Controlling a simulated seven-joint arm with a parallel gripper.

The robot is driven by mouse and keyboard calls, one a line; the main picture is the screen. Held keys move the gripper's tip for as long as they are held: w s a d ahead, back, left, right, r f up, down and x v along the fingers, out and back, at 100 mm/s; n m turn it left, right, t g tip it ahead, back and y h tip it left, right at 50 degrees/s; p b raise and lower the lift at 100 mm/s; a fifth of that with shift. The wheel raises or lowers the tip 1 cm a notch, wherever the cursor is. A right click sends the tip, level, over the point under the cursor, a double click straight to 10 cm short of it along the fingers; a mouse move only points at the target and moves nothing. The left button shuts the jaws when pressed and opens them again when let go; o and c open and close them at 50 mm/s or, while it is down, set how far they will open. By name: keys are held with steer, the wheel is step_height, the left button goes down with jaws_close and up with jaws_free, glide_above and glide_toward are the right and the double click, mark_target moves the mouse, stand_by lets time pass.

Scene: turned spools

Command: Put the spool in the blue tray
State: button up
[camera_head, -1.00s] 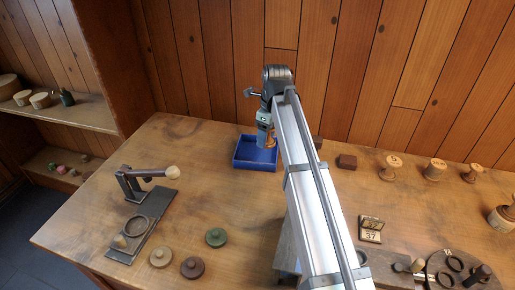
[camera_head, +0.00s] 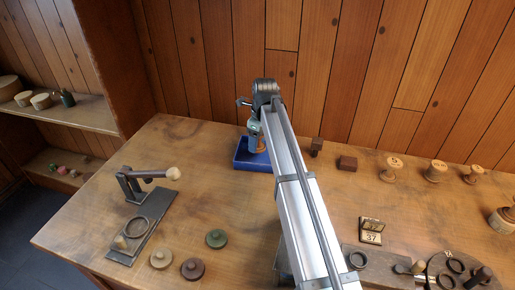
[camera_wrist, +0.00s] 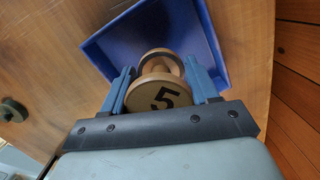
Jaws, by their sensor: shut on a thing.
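The wooden spool (camera_wrist: 157,95), its end marked with a black 5, is between the blue fingers of my gripper (camera_wrist: 160,90) in the wrist view. My gripper is shut on it. The blue tray (camera_wrist: 105,45) lies beneath, and the spool overlaps its floor in this view. In the head view, the blue tray (camera_head: 243,161) stands at the back of the table, partly hidden by my arm. The spool (camera_head: 258,143) shows there as a small tan shape over the tray. I cannot tell whether the spool touches the tray floor.
A lever press (camera_head: 135,190) stands at the left. Several round knobs (camera_head: 192,268) lie near the front edge.

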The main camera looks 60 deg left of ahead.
mark_target(257, 156)
steer(key=shift+f, duration=1.8)
steer(key=o, duration=1.1)
steer(key=shift+f, duration=0.1)
steer(key=shift+c, duration=0.2)
steer(key=r, duration=0.8)
steer(key=d+r, duration=0.1)
steer(key=r, duration=0.3)
steer(key=shift+w+d+r, duration=0.1)
steer(key=shift+w, duration=0.3)
